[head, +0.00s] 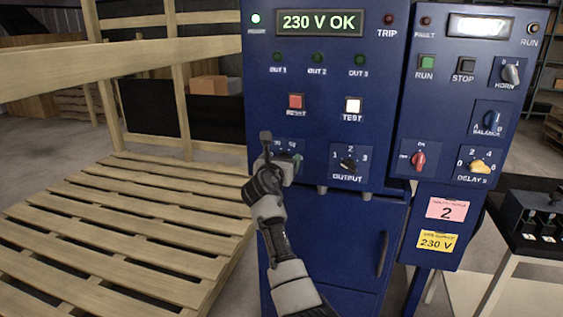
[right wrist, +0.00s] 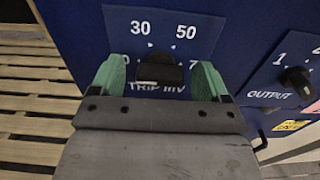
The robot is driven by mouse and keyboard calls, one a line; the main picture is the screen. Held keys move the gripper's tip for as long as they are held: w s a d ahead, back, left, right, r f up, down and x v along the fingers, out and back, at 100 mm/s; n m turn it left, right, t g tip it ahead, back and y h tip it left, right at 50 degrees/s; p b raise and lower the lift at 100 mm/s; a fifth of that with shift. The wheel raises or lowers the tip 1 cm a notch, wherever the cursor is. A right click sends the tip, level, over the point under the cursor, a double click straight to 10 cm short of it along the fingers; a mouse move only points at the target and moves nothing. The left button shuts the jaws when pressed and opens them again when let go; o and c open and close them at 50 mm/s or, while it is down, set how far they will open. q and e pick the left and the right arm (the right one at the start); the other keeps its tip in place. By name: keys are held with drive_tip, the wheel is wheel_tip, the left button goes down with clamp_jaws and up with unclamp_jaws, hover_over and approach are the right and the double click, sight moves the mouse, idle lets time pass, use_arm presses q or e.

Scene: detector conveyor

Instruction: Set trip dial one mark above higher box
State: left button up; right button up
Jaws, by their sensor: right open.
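The trip dial is a black knob (right wrist: 158,73) on a blue plate marked "TRIP mV", with 30 and 50 readable above it in the right wrist view. The side numbers are partly covered by the fingers, and I cannot tell which mark the knob points to. My right gripper (right wrist: 160,80) is open, with one green finger on each side of the knob, apart from it as far as I can see. In the head view my right gripper (head: 278,167) covers most of the dial, low on the left of the blue panel. My left gripper is not in view.
The panel's display (head: 320,22) reads "230 V OK". The output dial (head: 348,163) is close to the right of my gripper. A second panel has a red knob (head: 418,159) and a delay knob (head: 480,167). A wooden pallet structure (head: 120,220) stands at left.

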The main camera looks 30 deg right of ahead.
drive_tip(key=c, duration=0.9)
drive_tip(key=shift+c, duration=0.2)
